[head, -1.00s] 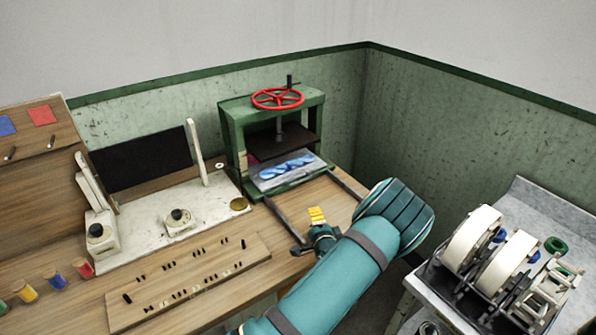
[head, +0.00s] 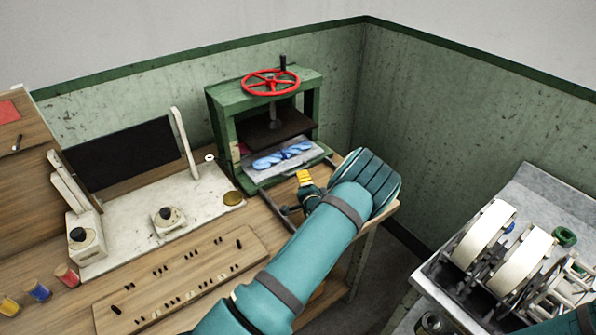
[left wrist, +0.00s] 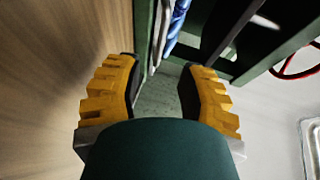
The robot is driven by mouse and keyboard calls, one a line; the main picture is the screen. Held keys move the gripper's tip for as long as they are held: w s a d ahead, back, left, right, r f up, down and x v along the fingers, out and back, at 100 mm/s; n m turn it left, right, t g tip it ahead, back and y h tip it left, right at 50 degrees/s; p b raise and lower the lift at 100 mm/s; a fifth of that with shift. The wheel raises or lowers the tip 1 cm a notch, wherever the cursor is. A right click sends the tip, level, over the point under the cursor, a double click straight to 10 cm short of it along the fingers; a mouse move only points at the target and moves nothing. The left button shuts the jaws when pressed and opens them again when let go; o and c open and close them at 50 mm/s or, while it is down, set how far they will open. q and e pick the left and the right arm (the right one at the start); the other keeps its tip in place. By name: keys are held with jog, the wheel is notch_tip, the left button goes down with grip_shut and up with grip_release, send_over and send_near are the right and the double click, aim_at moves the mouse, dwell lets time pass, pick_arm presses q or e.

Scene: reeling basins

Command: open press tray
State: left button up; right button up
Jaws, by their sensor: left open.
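The green press (head: 222,130) stands at the back of the wooden bench with a red handwheel (head: 270,82) on top. Its grey tray (head: 262,174) lies low in the frame under the dark plate, with a twisted blue skein (head: 283,155) on it. My left gripper (head: 304,178), with yellow fingers, is just in front of the tray's right front side. In the left wrist view its fingers (left wrist: 163,82) are open and apart, with the tray's edge (left wrist: 153,45) and the blue skein beyond the tips. I cannot tell whether they touch the tray. My right gripper is not in view.
Dark rails (head: 284,210) extend from the press across the bench. A pegboard (head: 185,280), a white stand with a black panel (head: 125,155) and coloured spools (head: 40,291) lie left. A grey table (head: 530,215) with white reels stands right, across a floor gap.

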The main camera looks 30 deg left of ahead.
pick_arm(q)
jog(key=x, duration=0.8)
jog(key=shift+c, duration=0.4)
grip_shut()
